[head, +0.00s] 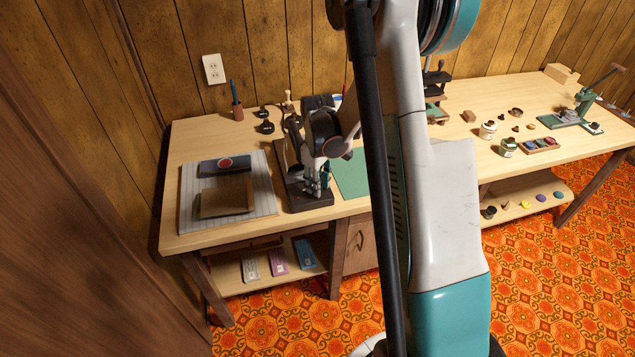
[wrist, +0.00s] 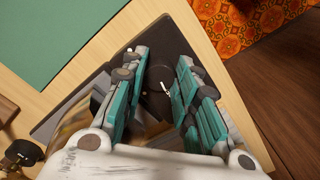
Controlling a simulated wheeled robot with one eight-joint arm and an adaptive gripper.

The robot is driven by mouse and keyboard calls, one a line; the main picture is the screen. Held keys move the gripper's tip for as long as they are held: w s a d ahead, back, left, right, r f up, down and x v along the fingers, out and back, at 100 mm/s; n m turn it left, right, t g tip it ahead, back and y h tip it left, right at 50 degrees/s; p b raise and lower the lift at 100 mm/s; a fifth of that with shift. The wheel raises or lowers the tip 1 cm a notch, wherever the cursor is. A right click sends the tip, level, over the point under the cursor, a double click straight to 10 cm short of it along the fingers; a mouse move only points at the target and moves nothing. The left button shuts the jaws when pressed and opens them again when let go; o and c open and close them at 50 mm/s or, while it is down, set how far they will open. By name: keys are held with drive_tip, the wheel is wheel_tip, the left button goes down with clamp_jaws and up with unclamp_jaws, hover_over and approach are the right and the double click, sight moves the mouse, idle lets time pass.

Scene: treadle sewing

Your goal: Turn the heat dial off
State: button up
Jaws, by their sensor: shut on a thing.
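The heat dial (wrist: 159,74) is a dark round knob with a short white pointer mark, on a black machine in the wrist view. My gripper (wrist: 160,68) has its teal fingers on either side of the dial, shut on it. In the head view my gripper (head: 317,182) is at the front of the black machine (head: 310,204), low over its base. The dial is hidden there behind the fingers.
A striped board (head: 190,222) with a brown piece and a dark block lies left of the machine. A green mat (head: 350,176) lies to its right. The wooden table (head: 200,128) has small tools at the back. The table's front edge is close to the machine.

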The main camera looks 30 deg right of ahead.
drive_tip(key=o, duration=1.1)
drive_tip(key=shift+c, duration=0.2)
drive_tip(key=shift+r, duration=0.1)
wheel_tip(320, 180, up, 12)
